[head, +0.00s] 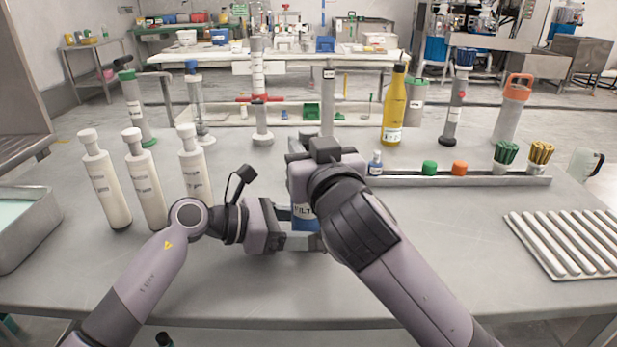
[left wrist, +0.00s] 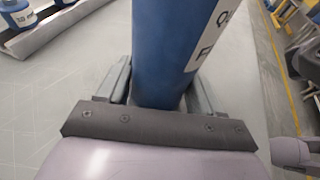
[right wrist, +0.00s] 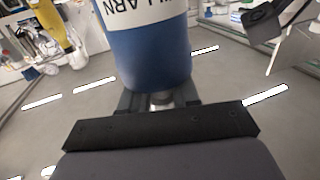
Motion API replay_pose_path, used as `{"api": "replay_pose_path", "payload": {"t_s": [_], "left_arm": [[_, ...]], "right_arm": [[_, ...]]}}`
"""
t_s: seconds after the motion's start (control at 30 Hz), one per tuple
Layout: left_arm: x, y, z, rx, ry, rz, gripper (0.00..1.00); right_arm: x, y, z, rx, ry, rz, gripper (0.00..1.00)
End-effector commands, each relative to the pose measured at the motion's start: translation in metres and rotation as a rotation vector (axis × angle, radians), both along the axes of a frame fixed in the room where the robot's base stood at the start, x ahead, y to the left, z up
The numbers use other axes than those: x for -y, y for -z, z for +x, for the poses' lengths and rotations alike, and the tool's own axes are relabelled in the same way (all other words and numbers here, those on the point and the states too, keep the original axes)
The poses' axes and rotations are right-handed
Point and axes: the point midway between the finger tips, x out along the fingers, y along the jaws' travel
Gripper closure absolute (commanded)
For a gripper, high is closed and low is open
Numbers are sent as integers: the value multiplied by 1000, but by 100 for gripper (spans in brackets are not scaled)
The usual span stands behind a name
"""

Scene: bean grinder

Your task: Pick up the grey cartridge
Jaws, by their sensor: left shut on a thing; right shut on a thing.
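A blue cylinder (head: 304,214) with a white label stands in front of me, between my two grippers. My left gripper (head: 303,241) is shut around its blue body, which also fills the left wrist view (left wrist: 168,50). My right gripper (head: 300,165) is shut at its other end. In the right wrist view a small grey end piece (right wrist: 161,100) of the blue cylinder (right wrist: 150,55) sits between the fingers. A grey upright cylinder (head: 328,98) stands behind my right gripper; its base is hidden. Which thing is the grey cartridge I cannot tell.
Several white bottles (head: 143,180) stand at the left beside a metal basin (head: 28,240). A yellow bottle (head: 393,110) stands at the back. A long grey rack (head: 480,181) with caps and a ribbed tray (head: 566,243) lie at the right. The table front is clear.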

Motion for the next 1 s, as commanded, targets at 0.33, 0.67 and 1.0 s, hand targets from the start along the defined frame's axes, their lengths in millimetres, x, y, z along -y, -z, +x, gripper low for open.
{"api": "replay_pose_path", "payload": {"t_s": [0.33,0.67,1.0], "left_arm": [[0,1,0,0,0,1,51],[0,1,0,-1,1,1,51],[0,1,0,-1,1,1,51]], "right_arm": [[0,-50,-1,10,-1,6,99],[-1,-137,-1,5,-2,4,99],[0,-178,0,1,-1,0,99]]}}
